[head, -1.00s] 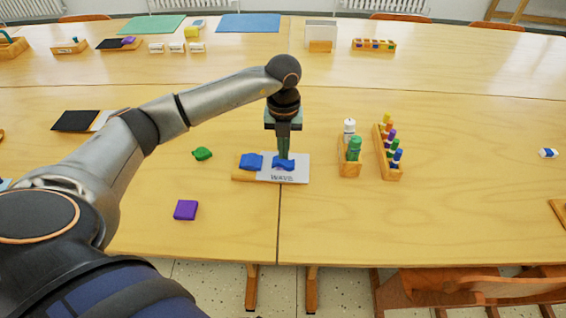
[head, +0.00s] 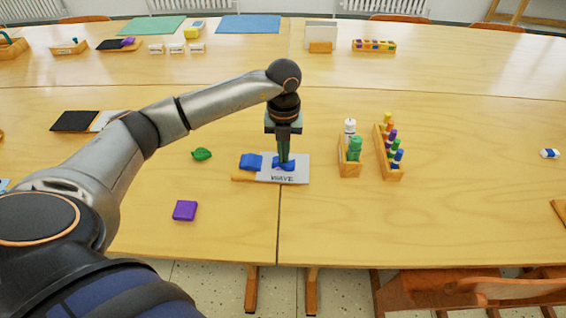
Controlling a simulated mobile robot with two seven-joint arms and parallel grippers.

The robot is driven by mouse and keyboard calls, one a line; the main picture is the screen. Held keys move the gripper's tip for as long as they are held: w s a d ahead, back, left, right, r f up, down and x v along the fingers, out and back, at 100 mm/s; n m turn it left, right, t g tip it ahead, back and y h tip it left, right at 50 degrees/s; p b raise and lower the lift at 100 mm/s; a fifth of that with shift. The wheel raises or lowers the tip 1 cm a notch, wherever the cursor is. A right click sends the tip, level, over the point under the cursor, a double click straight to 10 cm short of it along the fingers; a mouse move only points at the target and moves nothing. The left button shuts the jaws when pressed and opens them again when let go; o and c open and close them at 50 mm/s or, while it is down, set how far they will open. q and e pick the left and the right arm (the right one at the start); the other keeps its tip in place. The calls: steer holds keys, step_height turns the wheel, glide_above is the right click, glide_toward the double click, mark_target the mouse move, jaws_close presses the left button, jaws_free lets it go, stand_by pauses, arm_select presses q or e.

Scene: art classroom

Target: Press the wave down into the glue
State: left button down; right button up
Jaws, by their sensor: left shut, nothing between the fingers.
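A blue wave piece (head: 277,166) lies on the white card (head: 298,177) marked "WAVE", near the middle of the table. My left gripper (head: 284,161) points straight down with its fingers shut, its tips on or just over the wave; I cannot tell whether they touch. The fingers hide part of the wave. Any glue under it is not visible. A second blue piece (head: 250,161) sits on the wooden tray (head: 242,177) just left of the card. My right gripper is not in view.
A wooden holder (head: 349,170) with a white bottle and green item stands right of the card, beside a rack of coloured markers (head: 392,172). A green leaf (head: 202,154) and purple block (head: 185,210) lie left.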

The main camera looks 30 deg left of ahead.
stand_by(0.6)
arm_select(q)
steer(key=shift+r+p, duration=2.9)
steer(key=shift+r, duration=0.6)
steer(key=shift+s, duration=0.1)
